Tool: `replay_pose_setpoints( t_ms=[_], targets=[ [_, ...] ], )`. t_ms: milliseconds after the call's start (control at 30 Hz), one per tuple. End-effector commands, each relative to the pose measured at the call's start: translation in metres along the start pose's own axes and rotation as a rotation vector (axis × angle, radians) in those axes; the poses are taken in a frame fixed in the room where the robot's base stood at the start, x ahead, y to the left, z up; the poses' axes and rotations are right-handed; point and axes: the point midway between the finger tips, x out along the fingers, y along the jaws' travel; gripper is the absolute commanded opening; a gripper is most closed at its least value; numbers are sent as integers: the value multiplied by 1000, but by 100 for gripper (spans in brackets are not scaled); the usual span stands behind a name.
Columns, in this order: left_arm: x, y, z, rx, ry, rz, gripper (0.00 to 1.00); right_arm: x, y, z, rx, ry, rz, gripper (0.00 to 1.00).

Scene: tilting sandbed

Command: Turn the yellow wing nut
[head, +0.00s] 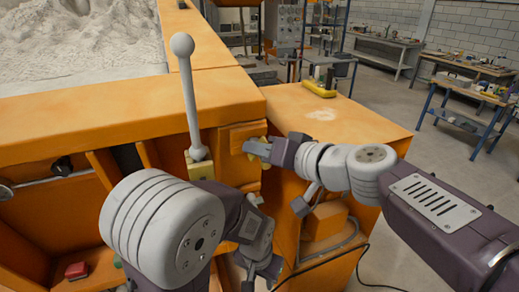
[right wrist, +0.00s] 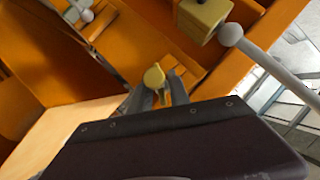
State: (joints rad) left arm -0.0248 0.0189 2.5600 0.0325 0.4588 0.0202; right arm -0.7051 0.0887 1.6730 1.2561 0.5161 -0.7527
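The yellow wing nut (right wrist: 154,76) shows in the right wrist view against the orange frame. In the head view a little of its yellow (head: 262,161) shows beside my right gripper (head: 256,149), which partly hides it. My right gripper (right wrist: 160,92) has its fingers apart, one on either side of the nut, with a yellow wing between them. I cannot tell whether either finger touches it. My left gripper (head: 259,272) hangs low in front of the orange frame, pointing down, with its fingers apart and nothing seen between them.
A grey lever with a ball top (head: 188,95) rises from a yellow block (head: 200,167) left of my right gripper. Sand (head: 75,35) fills the orange-rimmed bed. An orange cabinet top (head: 330,115) is at the right. A red button (head: 77,270) sits low left.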

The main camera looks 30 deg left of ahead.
Motion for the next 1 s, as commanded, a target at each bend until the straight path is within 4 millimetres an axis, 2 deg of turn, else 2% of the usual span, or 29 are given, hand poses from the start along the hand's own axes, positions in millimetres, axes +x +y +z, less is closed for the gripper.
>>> replay_pose_setpoints(
  t_ms=[167, 367, 800, 1000],
  targets=[
    [2, 0, 0, 0, 0, 0, 36, 0, 1, 1, 3, -1, -2, 0],
    [17, 0, 2, 0, 0, 0, 36, 2, 4, 4, 42, 1, -28, 0],
    [96, -2, 10, 0, 0, 0, 36, 3, 9, 8, 324, 1, -225, 0],
    [127, -2, 13, 0, 0, 0, 36, 3, 8, 8, 465, 0, -321, 0]
  ],
)
